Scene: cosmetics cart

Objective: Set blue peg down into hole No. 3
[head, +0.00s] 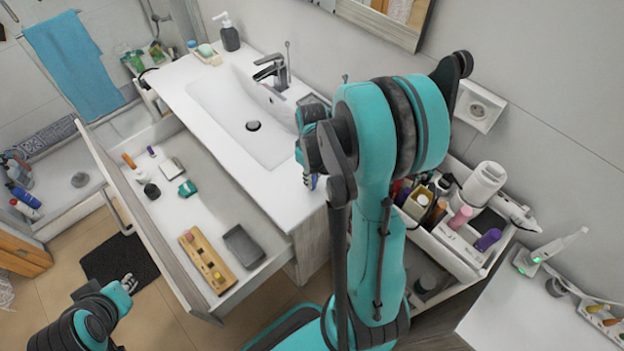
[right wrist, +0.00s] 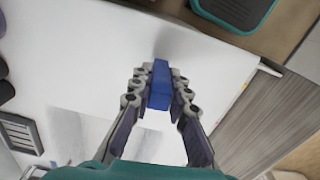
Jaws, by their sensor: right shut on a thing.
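The blue peg (right wrist: 159,85) is held between the fingers of my right gripper (right wrist: 160,92) in the right wrist view, over a white surface. In the head view the right gripper (head: 308,168) is beside the sink counter's right end, and a small bit of the blue peg (head: 313,182) shows below it.
The open drawer (head: 141,228) also holds a dark grey tray (head: 243,246) and several small items. The white counter (head: 196,98) with a sink (head: 250,115) and tap (head: 272,70) lies behind. A crowded cart (head: 447,247) of bottles stands right of my right arm.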

